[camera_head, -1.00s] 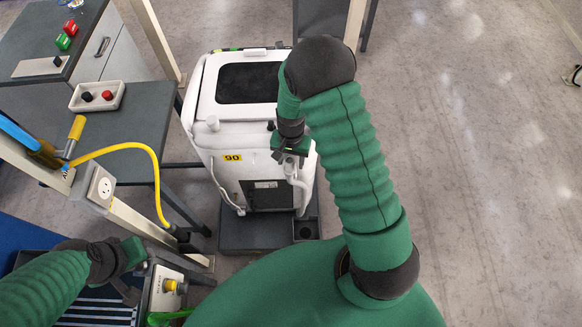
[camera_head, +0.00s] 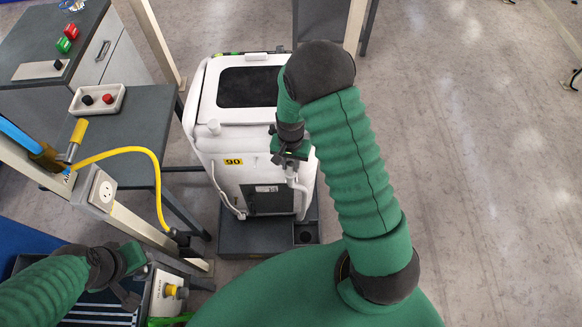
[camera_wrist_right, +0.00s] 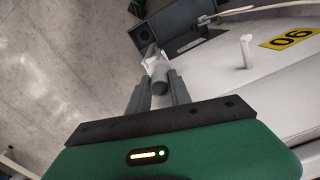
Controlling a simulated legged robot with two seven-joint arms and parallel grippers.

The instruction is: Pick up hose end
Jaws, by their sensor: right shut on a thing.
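The white hose (camera_head: 300,196) runs down the right front of a white machine (camera_head: 205,135) marked 90. My right gripper (camera_head: 289,158) is at the hose's upper end, in front of the machine. In the right wrist view, the fingers of my right gripper (camera_wrist_right: 159,88) are shut on the hose end (camera_wrist_right: 156,68), which shows white and grey between them. The forearm hides part of the machine's right side. My left gripper (camera_head: 138,285) is at the lower left, open and empty, away from the hose.
The machine stands on a dark base (camera_head: 262,238).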

